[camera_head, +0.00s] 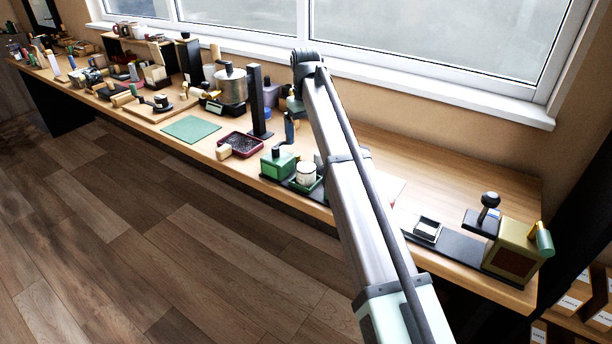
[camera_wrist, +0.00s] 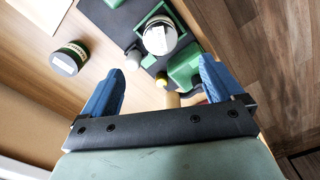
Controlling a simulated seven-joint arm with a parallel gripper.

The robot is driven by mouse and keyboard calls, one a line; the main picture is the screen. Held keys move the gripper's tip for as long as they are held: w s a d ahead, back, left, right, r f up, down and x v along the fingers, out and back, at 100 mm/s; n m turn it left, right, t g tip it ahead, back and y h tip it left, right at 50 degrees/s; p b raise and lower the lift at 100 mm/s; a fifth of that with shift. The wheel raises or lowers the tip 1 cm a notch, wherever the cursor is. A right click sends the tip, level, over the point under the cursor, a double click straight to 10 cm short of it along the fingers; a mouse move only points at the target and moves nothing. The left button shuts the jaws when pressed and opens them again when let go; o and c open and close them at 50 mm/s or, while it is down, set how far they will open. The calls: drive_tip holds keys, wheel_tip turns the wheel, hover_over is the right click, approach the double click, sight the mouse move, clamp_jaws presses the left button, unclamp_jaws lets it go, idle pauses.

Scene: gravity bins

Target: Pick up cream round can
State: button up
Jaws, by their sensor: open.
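A cream round can (camera_head: 306,173) with a pale top stands in a small green tray (camera_head: 318,186) at the front of the bench, left of my arm. It shows in the wrist view (camera_wrist: 160,38) at the top middle, seen from above, in the green tray (camera_wrist: 184,36). A second round can (camera_wrist: 68,58), dark with a pale label, is at the left of the wrist view; I cannot make it out in the head view. My gripper (camera_wrist: 161,78) has its blue fingers spread apart with nothing held between them. It is above the bench, apart from the cream can.
A green box (camera_head: 278,164) stands just left of the cream can. A dark upright post (camera_head: 257,100) and a dark red tray (camera_head: 240,145) are further left. A yellowish machine (camera_head: 513,252) stands at the right end. The bench behind my arm is mostly clear.

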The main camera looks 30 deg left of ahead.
sight(306, 166)
wheel_tip(306, 166, down, 13)
drive_tip(key=shift+f, duration=0.15)
idle(0.6)
drive_tip(key=shift+c, duration=0.4)
drive_tip(key=c, duration=1.6)
drive_tip(key=shift+r, duration=5.05)
